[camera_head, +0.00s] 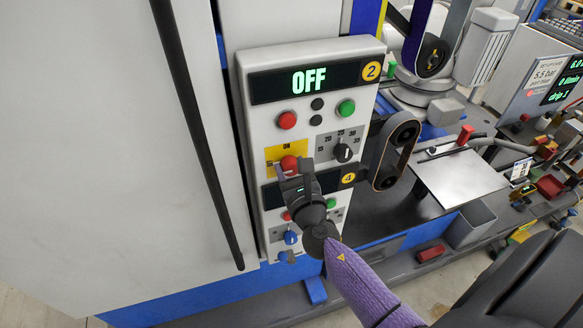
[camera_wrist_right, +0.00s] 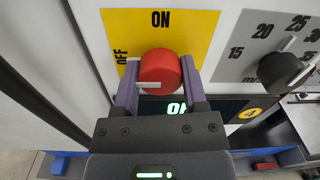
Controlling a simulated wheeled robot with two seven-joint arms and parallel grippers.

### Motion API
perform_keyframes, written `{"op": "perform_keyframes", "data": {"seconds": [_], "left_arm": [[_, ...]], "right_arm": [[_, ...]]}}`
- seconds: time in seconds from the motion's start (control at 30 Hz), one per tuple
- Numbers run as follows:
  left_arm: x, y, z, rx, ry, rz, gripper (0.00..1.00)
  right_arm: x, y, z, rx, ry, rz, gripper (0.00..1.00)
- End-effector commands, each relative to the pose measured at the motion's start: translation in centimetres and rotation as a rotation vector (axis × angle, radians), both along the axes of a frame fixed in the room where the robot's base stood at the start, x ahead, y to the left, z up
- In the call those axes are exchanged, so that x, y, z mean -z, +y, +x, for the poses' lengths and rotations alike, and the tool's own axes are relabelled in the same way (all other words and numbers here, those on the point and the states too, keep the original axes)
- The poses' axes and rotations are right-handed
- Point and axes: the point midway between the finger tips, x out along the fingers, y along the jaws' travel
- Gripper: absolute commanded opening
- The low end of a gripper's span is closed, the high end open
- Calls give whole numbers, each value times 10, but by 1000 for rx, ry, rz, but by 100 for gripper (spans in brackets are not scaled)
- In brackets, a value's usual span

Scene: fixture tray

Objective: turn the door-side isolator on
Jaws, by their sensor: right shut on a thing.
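The isolator is a red rotary knob (camera_head: 289,161) on a yellow plate marked ON and OFF, on the panel column beside the cabinet door. In the right wrist view, ON is above the red knob (camera_wrist_right: 160,66) and OFF is to its left. The white line on the knob lies about level, its end toward the left. My right gripper (camera_head: 293,170) is shut on the knob, one finger on each side; its purple fingers also show in the wrist view (camera_wrist_right: 160,92). The display (camera_head: 309,79) above reads OFF. My left gripper is not in view.
A grey dial (camera_head: 343,152) with numbers sits right of the yellow plate. A red button (camera_head: 287,120) and a green button (camera_head: 346,107) are above. A second display numbered 4 is partly hidden behind my gripper. A long dark door handle (camera_head: 205,140) stands left.

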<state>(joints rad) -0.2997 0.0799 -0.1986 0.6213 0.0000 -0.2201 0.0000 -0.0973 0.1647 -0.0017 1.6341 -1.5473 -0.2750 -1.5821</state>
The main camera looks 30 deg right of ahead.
Motion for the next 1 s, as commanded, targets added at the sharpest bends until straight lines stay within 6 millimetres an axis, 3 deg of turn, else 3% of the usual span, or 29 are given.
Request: {"op": "perform_keyframes", "data": {"seconds": [0.47,1.0], "left_arm": [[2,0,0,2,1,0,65],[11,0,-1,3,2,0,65]], "right_arm": [[0,0,0,0,-22,89,0],[1,0,0,1,-134,557,0]]}}
